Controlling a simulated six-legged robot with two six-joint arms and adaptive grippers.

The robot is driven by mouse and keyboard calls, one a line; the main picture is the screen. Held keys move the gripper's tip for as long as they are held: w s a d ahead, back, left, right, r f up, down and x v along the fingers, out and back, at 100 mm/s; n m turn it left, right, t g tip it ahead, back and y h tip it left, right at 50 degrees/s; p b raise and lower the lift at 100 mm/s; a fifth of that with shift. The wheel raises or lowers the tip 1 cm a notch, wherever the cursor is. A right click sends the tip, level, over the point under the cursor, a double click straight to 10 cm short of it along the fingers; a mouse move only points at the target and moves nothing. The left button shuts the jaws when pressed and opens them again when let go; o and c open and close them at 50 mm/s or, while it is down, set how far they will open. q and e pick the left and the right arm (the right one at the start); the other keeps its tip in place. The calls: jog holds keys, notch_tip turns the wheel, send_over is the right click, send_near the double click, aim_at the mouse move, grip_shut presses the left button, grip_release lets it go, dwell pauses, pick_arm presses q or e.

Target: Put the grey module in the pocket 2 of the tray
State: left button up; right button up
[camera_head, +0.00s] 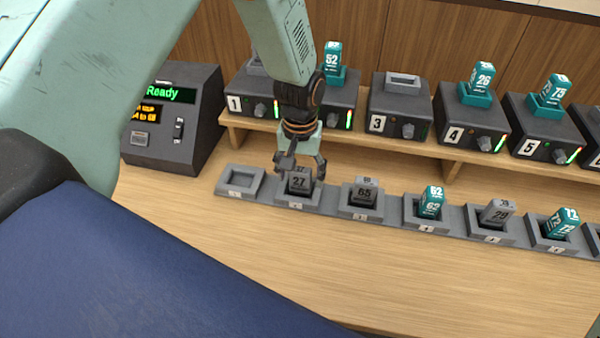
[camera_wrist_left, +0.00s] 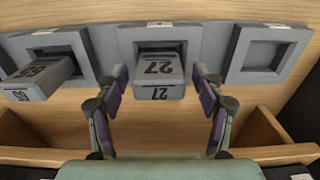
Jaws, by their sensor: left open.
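The grey module marked 27 (camera_head: 299,184) sits in pocket 2 (camera_head: 296,204) of the grey tray (camera_head: 327,201), tilted slightly in it. My left gripper (camera_head: 300,170) is open above this pocket, with a finger on either side of the module. In the left wrist view the module (camera_wrist_left: 158,68) lies between the open fingertips (camera_wrist_left: 160,76), with a gap visible on each side. Pocket 1 (camera_head: 240,180) is empty. A grey module marked 65 (camera_head: 364,192) sits in pocket 3. My right gripper is not in view.
Other pockets hold a teal module marked 62 (camera_head: 432,203), a grey one marked 29 (camera_head: 496,214) and a teal one marked 72 (camera_head: 562,223). Numbered fader units stand on a shelf behind; unit 3 (camera_head: 400,104) is empty. A console reading Ready (camera_head: 170,118) stands left.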

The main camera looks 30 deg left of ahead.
pick_arm(q)
notch_tip(320, 180, up, 12)
jog(key=p, duration=0.1)
jog(key=shift+p, duration=0.3)
jog(key=shift+f, duration=0.1)
